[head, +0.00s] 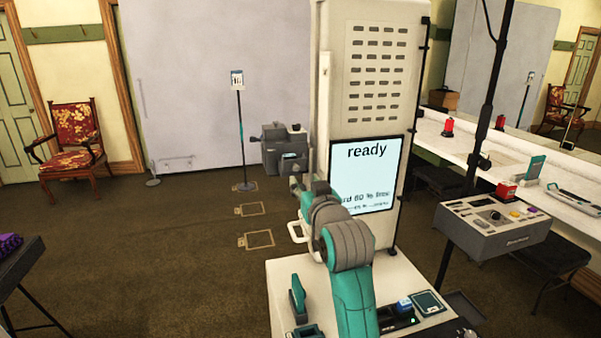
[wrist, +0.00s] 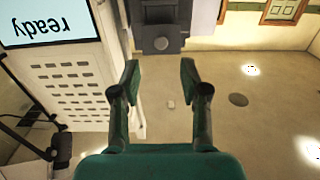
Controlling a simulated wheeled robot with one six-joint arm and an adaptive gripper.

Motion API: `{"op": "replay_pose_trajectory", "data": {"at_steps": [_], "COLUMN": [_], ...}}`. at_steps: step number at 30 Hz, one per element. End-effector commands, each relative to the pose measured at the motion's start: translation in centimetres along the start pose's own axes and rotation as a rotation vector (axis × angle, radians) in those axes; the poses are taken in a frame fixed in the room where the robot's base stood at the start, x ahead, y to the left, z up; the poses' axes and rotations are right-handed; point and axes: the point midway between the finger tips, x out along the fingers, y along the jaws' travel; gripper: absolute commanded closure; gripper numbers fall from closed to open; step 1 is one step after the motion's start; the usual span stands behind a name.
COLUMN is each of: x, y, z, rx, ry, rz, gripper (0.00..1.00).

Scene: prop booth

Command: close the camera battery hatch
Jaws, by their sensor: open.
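The camera (head: 285,150) is a dark grey boxy body standing to the left of the white booth tower in the head view. A lighter panel shows on its near lower side, but I cannot tell there whether the hatch is open. In the wrist view, which looks upside down, a dark grey body that appears to be the camera (wrist: 158,38) is at the top edge, with a round knob on it. My gripper (wrist: 160,75) is open and empty, its two fingers apart and clear of the camera. In the head view my gripper is mostly hidden by my arm.
The white tower (head: 375,70) with its "ready" screen (head: 360,175) stands close to the right of the camera. A signpost (head: 241,130) is to its left. A control box (head: 492,225) on a stand is at the right. The brown carpet (head: 140,250) at left is mostly clear.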

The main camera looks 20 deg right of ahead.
Motion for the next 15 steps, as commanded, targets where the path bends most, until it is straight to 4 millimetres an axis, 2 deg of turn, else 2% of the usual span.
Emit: {"op": "replay_pose_trajectory", "data": {"at_steps": [6, 10, 15], "x": [3.9, 5.6, 6.7], "y": [0.0, 0.0, 0.0], "z": [0.0, 0.0, 0.1], "rx": [0.000, 0.000, 0.000], "ry": [-0.001, -0.001, -0.001], "rz": [0.000, 0.000, 0.000], "gripper": [0.55, 0.55, 0.55]}}
